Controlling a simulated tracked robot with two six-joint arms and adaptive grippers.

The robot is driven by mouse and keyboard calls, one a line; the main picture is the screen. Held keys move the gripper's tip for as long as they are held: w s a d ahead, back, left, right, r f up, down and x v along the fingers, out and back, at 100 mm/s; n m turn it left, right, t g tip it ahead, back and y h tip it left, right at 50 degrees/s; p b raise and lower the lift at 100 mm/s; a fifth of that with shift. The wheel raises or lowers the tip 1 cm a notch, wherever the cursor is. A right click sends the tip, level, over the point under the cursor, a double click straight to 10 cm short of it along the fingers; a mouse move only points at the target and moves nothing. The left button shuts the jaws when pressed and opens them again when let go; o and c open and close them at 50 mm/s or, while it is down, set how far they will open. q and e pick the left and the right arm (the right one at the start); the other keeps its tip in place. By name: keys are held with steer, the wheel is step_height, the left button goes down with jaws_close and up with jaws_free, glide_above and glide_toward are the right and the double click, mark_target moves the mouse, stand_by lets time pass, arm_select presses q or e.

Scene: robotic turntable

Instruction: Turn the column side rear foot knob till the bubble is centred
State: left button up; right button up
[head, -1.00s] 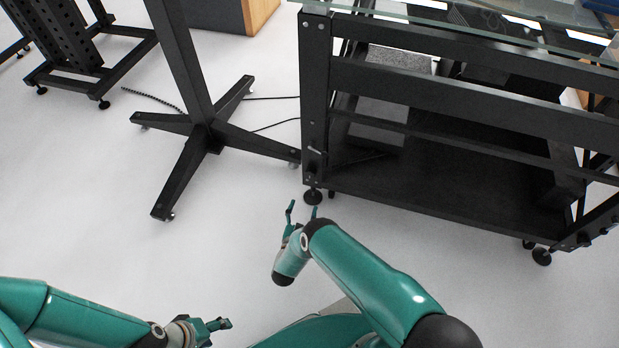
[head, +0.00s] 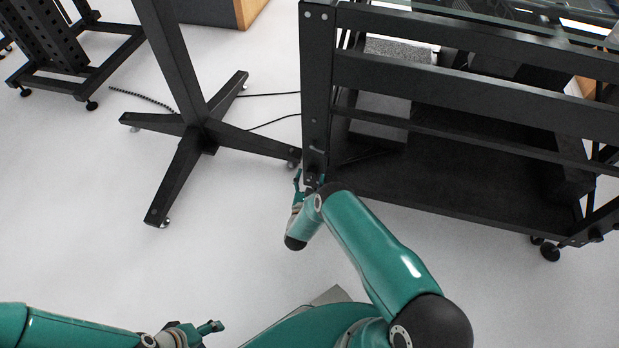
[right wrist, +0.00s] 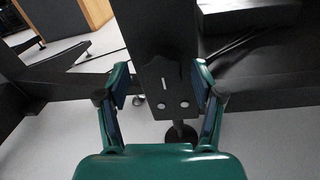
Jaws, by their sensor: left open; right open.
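The near left corner leg (head: 317,95) of the black frame stands beside the stand column. In the right wrist view this leg (right wrist: 165,60) rises between my fingers, and a levelling foot with a dark round base (right wrist: 181,134) shows just below it. In the head view my right gripper mostly hides this foot. My right gripper (head: 310,180) is open at the bottom of the leg; in the wrist view its fingers (right wrist: 163,80) are spread on either side of the leg, holding nothing. My left gripper (head: 214,328) is open and empty over the floor. I cannot make out a bubble.
The black column stand (head: 203,134) spreads its star base left of the frame, with one arm ending near my right gripper. Cables run behind it. The frame's low shelf (head: 460,185) and another foot (head: 550,253) lie to the right. Pale floor in front is clear.

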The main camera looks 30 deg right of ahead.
steer(key=shift+d, duration=0.1)
steer(key=shift+s, duration=0.1)
steer(key=c, duration=1)
steer(key=shift+c, duration=0.7)
steer(key=shift+n, duration=0.3)
